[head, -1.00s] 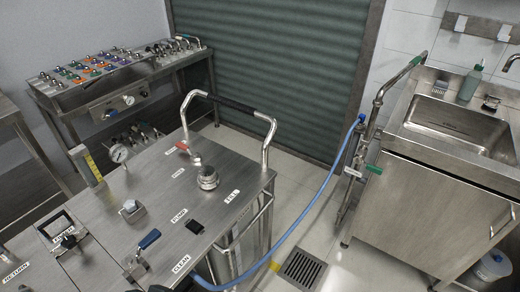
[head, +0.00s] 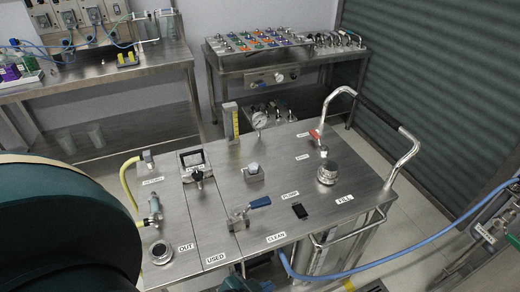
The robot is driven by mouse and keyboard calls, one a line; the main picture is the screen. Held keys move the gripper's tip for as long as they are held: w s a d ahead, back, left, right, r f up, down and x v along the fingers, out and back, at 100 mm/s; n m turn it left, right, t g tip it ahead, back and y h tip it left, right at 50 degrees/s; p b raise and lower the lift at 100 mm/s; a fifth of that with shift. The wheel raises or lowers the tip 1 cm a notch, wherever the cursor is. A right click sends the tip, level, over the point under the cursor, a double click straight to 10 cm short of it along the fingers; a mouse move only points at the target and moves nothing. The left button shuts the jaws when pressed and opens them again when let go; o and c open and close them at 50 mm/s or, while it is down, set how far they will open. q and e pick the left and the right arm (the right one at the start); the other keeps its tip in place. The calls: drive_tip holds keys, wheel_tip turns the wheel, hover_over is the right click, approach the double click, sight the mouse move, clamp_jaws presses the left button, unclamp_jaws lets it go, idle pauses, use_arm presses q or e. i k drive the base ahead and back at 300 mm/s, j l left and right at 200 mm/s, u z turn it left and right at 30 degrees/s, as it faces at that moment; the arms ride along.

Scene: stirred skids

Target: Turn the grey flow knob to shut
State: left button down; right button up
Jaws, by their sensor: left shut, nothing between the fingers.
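A grey round knob (head: 253,169) stands on a small square metal block on the steel skid top (head: 225,222), near its middle. No flow label can be read beside it, so I cannot be sure it is the flow knob. The big dark teal link of my left arm fills the left edge. My right gripper is not in view.
A blue-handled valve (head: 259,202), a black switch (head: 299,211), a ribbed cap (head: 327,172) and a gauge (head: 259,120) stand around the knob. A bent push handle (head: 378,113) rises at the right. A blue hose (head: 400,250) runs off right.

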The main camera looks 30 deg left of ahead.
sight(252, 168)
drive_tip(key=k+l+u, duration=0.1)
drive_tip(key=u, duration=0.6)
drive_tip(key=k+u, duration=0.15)
drive_tip(key=u, duration=0.2)
drive_tip(key=i, duration=0.35)
